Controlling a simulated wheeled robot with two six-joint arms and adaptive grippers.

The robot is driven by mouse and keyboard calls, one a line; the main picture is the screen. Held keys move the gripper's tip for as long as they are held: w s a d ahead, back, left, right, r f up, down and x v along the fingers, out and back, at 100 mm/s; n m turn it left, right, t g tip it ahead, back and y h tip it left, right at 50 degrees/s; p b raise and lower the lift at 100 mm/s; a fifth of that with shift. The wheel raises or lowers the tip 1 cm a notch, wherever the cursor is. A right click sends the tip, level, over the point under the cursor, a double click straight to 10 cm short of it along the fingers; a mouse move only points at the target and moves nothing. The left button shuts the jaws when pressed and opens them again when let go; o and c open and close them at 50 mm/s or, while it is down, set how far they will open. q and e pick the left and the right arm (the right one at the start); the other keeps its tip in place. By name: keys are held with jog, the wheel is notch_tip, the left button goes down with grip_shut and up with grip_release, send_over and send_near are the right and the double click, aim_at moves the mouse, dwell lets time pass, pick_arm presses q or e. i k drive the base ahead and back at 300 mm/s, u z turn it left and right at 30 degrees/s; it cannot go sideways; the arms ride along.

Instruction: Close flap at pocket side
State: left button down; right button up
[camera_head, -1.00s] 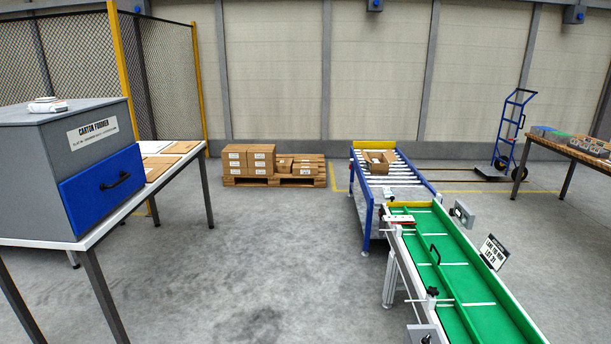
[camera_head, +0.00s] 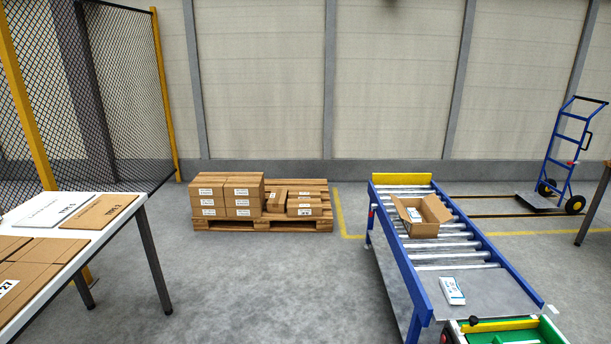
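An open cardboard carton (camera_head: 424,222) stands on the roller conveyor (camera_head: 440,253) at the right. Its flaps stick up and outward at the left and right. Something white with a coloured mark shows inside it. Which side is the pocket side I cannot tell. A white packet (camera_head: 452,290) with blue and red print lies on the flat metal plate at the near end of the conveyor. Neither of my grippers shows in the head view.
A table (camera_head: 130,228) with flat cardboard blanks stands at the left. Stacked cartons sit on a pallet (camera_head: 262,223) near the wall. A blue hand truck (camera_head: 570,165) stands at the far right. The floor between table and conveyor is clear.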

aim_at(397, 204)
jog(key=i, duration=3.75)
jog(key=z, duration=2.5)
